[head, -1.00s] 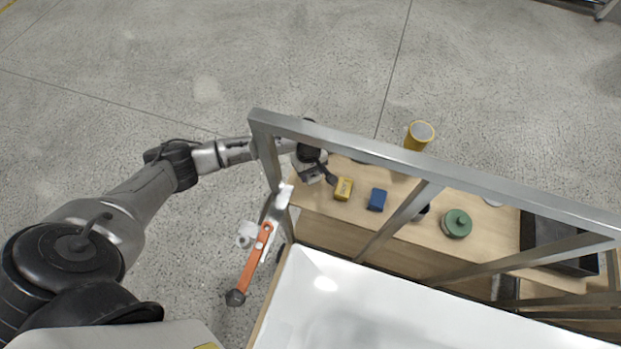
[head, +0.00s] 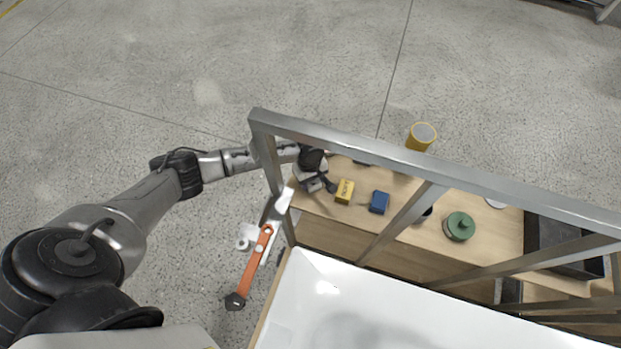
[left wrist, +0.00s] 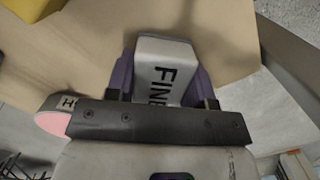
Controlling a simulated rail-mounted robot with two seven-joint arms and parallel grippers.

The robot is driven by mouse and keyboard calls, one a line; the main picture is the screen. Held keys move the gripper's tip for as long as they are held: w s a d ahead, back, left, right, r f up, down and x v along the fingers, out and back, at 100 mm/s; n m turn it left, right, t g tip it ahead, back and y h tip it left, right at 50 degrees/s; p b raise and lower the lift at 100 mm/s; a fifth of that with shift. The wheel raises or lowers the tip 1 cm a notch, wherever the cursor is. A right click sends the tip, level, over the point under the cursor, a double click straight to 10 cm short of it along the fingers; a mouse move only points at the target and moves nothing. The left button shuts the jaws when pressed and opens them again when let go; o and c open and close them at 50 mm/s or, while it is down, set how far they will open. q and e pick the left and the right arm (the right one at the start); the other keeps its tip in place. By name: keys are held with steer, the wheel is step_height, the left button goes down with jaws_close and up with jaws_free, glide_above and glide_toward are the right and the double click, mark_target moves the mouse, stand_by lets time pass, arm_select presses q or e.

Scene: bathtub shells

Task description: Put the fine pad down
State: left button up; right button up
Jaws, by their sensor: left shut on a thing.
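The fine pad (left wrist: 163,72) is a pale grey block with the dark word FINE on it. In the left wrist view it sits between the purple fingers of my left gripper (left wrist: 163,82), which is shut on it. In the head view my left gripper (head: 318,185) is over the left end of the wooden bench (head: 405,229), left of a yellow block (head: 344,191). The pad is mostly hidden by the hand there. I cannot tell whether the pad touches the bench top. My right gripper is not in view.
A blue block (head: 379,201), a green round lidded thing (head: 459,226) and a black tray (head: 541,233) are farther right on the bench. A metal frame (head: 400,160) crosses above it. A white tub (head: 400,310) lies in front. A yellow cylinder (head: 421,137) stands behind.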

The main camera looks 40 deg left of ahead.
arm_select(q)
steer(key=shift+s+a+f, duration=0.2)
steer(key=shift+s+f, duration=0.1)
steer(key=shift+f, duration=0.4)
steer(key=o, duration=0.5)
steer(key=shift+f, duration=0.1)
steer(key=shift+o, duration=1.3)
steer(key=shift+w+d, duration=0.15)
steer(key=shift+w, duration=0.2)
steer(key=shift+o, duration=0.7)
steer(key=shift+r+b, duration=0.45)
steer(key=shift+r, duration=0.15)
steer(key=r+p, duration=0.1)
steer(key=r, duration=0.2)
steer(key=r+p, duration=0.1)
steer(key=r, duration=0.3)
steer(key=a+r+p, duration=0.1)
steer(key=r+p, duration=0.1)
steer(key=r, duration=0.2)
steer(key=shift+w, duration=0.15)
steer(key=shift+a+r, duration=0.15)
steer(key=shift+r, duration=0.65)
